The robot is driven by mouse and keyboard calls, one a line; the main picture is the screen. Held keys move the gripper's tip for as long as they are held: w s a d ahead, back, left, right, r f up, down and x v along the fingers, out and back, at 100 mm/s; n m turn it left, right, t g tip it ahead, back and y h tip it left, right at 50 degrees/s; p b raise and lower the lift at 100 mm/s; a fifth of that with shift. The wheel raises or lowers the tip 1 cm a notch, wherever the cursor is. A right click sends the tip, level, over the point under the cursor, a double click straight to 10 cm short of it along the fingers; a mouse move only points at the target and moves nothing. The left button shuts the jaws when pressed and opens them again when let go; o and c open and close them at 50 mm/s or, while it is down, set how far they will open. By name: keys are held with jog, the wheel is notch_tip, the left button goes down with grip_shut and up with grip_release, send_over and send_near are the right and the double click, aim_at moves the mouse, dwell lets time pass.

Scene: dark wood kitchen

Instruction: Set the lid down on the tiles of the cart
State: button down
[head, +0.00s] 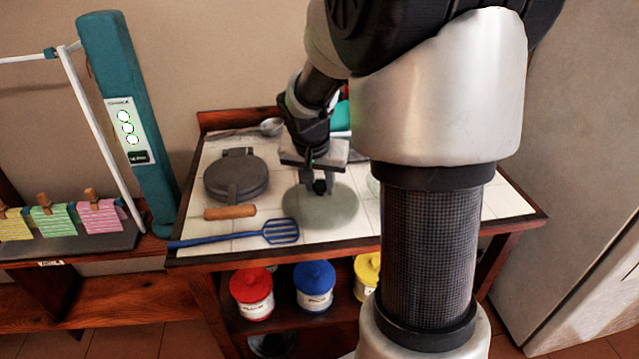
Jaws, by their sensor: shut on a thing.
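The lid (342,211) is a round, flat, pale grey-green disc over the front middle of the cart's tiles. My gripper (320,187) points down at the middle of the lid and is shut on it; the grasped part is mostly hidden by the fingers. The lid looks level, and I cannot tell whether it touches the tiles or hangs just above them. The cart (204,256) has a white tiled top (345,239) with a dark wood edge. My arm hides much of the right part of the top.
Left of the lid are a dark grey round press (236,178), a wooden handle (230,212) and a blue slotted turner (281,231). A metal ladle (271,127) and a teal thing (341,117) lie behind. Red (252,291), blue (314,284) and yellow (367,272) canisters stand below.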

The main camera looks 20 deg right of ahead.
jog(key=c, duration=1.3)
grip_release()
jog(key=shift+c, duration=0.2)
